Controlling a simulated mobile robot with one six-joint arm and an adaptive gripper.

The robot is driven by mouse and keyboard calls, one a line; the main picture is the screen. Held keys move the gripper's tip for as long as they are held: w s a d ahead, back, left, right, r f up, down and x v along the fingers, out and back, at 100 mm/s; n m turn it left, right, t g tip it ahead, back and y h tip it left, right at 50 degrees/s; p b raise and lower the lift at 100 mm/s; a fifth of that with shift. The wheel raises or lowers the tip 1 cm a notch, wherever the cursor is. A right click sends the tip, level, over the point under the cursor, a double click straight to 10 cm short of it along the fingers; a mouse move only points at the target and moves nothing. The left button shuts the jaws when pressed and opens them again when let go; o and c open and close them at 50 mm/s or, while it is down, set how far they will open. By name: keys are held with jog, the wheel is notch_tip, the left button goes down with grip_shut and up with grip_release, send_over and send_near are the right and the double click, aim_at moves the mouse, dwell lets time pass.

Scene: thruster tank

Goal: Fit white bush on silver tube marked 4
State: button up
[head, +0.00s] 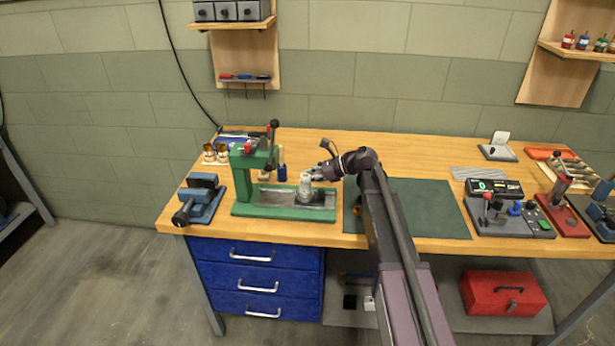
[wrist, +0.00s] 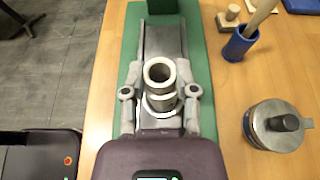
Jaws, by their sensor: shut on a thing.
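A silver tube (wrist: 159,72) with an open round end stands between the two fingers of my gripper (wrist: 160,88) in the wrist view. My gripper is shut on it. Below the open end the tube has a wider collar. A white ring (wrist: 159,111), apparently the white bush, shows at its lower end, partly hidden by the collar. I cannot tell how far the two are engaged. No mark 4 is legible. In the head view my gripper (head: 311,181) is over the metal bed of the green press (head: 243,180), and the tube is small there.
A blue cup (wrist: 240,46) with a wooden handle in it and a round metal lidded pot (wrist: 278,126) stand right of the press in the wrist view. A blue vise (head: 201,199) stands left of it. The green mat (head: 430,208) is mostly bare.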

jog(key=o, duration=0.8)
jog(key=shift+o, duration=0.2)
jog(key=shift+r, duration=0.1)
